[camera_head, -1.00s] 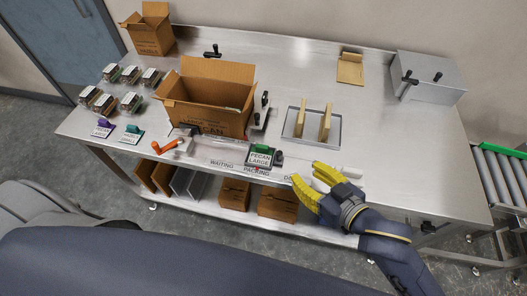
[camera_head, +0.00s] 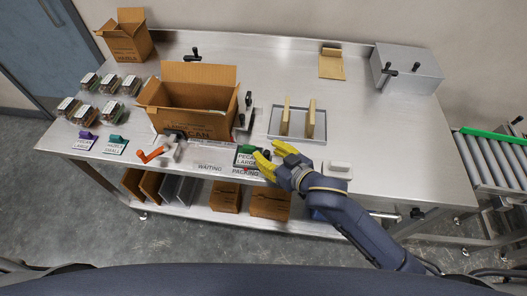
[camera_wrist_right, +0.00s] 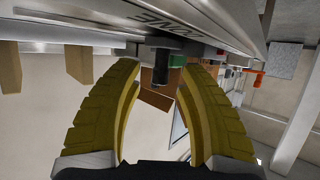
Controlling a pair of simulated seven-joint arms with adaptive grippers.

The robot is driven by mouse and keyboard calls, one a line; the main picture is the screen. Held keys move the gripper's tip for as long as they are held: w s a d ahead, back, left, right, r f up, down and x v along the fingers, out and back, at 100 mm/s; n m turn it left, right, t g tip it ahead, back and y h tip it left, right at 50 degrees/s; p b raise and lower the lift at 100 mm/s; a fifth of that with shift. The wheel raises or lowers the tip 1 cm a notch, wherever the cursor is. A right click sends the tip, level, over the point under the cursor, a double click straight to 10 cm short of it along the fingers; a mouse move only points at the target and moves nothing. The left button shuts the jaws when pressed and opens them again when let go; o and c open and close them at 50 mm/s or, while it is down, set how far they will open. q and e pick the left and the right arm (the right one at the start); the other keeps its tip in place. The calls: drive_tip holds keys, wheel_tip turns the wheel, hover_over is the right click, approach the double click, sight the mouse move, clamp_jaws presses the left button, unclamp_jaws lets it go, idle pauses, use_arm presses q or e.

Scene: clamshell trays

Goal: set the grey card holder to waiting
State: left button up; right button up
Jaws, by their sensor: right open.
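The card holder carries a white card (camera_head: 246,160) reading PECAN LARGE under a green clip (camera_head: 250,149). It sits on the rail at the table's front edge, above the PACKING label (camera_head: 244,171). The WAITING label (camera_head: 209,168) is to its left. My right gripper (camera_head: 270,157) is open at the holder's right side; its yellow fingers hide part of the holder, and I cannot tell whether they touch it. In the right wrist view the open fingers (camera_wrist_right: 158,75) have a dark knob (camera_wrist_right: 160,70) beyond and between them. My left gripper is not in view.
An orange handle (camera_head: 150,155) is at the left of the rail, with an open carton (camera_head: 190,121) behind. A tray (camera_head: 318,132) with two upright wooden pieces stands behind my gripper. A white block (camera_head: 340,168) is to the right. The rail stretch above WAITING looks clear.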

drive_tip(key=shift+w+a+f, duration=0.15)
drive_tip(key=shift+w+a, duration=0.05)
drive_tip(key=shift+w, duration=0.1)
drive_tip(key=shift+o, duration=0.2)
clamp_jaws()
